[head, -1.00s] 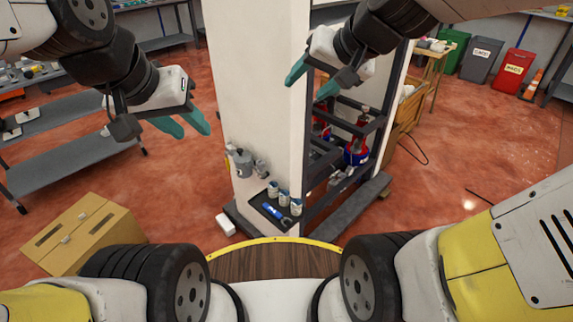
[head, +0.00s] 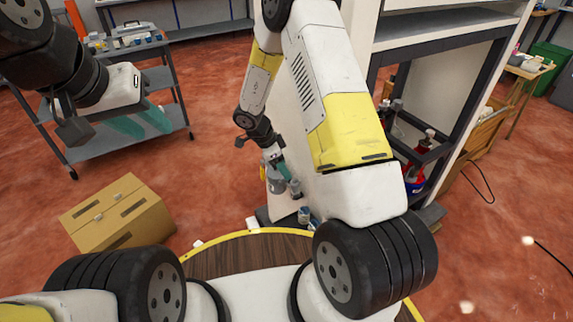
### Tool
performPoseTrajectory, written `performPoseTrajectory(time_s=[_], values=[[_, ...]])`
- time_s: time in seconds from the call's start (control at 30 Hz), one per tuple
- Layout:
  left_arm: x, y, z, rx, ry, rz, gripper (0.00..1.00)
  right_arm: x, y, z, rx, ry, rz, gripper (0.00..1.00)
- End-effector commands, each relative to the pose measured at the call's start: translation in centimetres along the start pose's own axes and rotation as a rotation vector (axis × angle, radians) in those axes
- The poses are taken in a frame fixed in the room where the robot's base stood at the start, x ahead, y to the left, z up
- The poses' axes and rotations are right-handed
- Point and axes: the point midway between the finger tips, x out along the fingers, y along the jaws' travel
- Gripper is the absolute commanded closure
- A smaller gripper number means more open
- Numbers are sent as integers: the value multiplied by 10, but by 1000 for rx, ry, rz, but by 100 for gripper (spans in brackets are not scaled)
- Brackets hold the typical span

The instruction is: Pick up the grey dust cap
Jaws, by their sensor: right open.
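No piece is clearly recognisable as the grey dust cap at this size. A grey rounded fitting (head: 275,180) is on the side of the white pillar, and a smaller grey piece (head: 295,188) is beside it. My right gripper (head: 284,170) is open, its teal fingers right at these grey pieces. I cannot tell whether it touches either one. My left gripper (head: 146,122) hangs at the upper left with its teal fingers apart and nothing seen between them. My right arm hides much of the pillar and most of the dark tray at its foot.
Small canisters (head: 305,216) show at the pillar's foot beside my arm. A cardboard box (head: 118,212) is on the floor at left, and a grey shelf cart (head: 140,85) stands behind it. A dark-framed rack (head: 440,150) with red bottles is at right. Red floor between box and pillar is clear.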

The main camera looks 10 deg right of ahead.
Motion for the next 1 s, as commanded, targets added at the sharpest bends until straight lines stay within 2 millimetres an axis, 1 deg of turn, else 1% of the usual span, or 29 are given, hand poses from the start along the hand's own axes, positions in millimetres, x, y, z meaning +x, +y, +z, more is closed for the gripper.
performPoseTrajectory(time_s=[0.1, 0.33, 0.5, 0.6, 0.7, 0.87, 0.9, 0.97, 1.0], values=[[0, 0, 0, 0, 0, 0, 64, 14, 6, 2, 4, 6, 24, 43], [0, 0, 0, 0, 0, 0, 64, 40, 6, -1, 3, 5, 21, 43], [0, 0, 0, 0, 0, 0, 64, 67, 7, -3, 3, 6, 22, 43], [0, 0, 0, 0, 0, 0, 64, 77, 7, -3, 4, 5, 20, 43], [0, 0, 0, 0, 0, 0, 64, 80, 6, -3, 3, 4, 18, 43], [0, 0, 0, 0, 0, 0, 64, 80, 6, -3, 4, 3, 18, 43], [0, 0, 0, 0, 0, 0, 64, 80, 6, -3, 4, 3, 18, 45], [0, 0, 0, 0, 0, 0, 64, 80, 6, -3, 4, 3, 18, 57], [0, 0, 0, 0, 0, 0, 64, 80, 6, -3, 4, 3, 18, 65]])
